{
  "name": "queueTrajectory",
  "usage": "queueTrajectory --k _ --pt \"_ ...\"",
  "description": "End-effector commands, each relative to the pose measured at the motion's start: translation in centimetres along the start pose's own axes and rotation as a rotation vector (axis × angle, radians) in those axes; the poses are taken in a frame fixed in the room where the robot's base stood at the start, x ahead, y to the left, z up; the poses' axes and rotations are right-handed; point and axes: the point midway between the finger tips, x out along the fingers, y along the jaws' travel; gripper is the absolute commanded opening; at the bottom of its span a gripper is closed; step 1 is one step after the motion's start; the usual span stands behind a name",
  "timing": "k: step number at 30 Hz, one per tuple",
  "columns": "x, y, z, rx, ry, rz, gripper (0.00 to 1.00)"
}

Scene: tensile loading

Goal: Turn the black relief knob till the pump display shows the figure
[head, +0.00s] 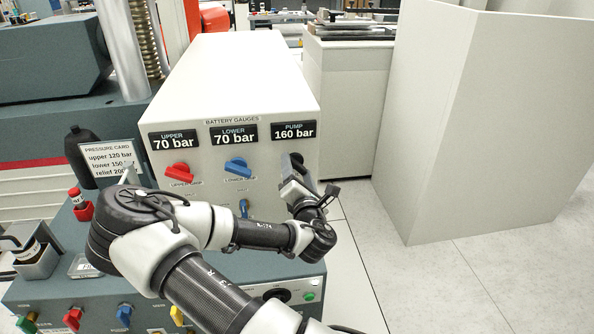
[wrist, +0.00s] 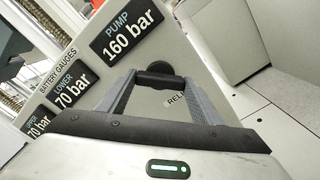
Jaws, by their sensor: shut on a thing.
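The black relief knob (wrist: 157,78) is on the front panel of the white gauge cabinet (head: 225,75), below the pump display (head: 294,131). My gripper (wrist: 155,82) is shut on the knob, one finger on each side of it, in the wrist view. In the head view my gripper (head: 297,178) and arm hide most of the knob. The pump display reads 160 bar, also in the wrist view (wrist: 124,43). A pressure card (head: 109,160) at left reads upper 120 bar, lower 150, and relief 200; the ends of the last lines are partly covered.
Displays for upper (head: 174,141) and lower (head: 234,135) read 70 bar each. A red handle (head: 179,170) and a blue handle (head: 238,166) sit below them, left of my gripper. A tall pale cabinet (head: 470,120) stands right, with clear floor (head: 430,280) in front.

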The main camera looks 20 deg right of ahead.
Motion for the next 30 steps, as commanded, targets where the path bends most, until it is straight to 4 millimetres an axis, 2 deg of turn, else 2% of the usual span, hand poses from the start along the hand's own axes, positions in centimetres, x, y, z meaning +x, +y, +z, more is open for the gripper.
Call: queueTrajectory --k 12,30 --pt "0.00 0.03 0.00 -0.286 0.000 0.001 0.37" --pt "0.00 0.01 0.03 -0.374 -0.001 0.000 0.37"
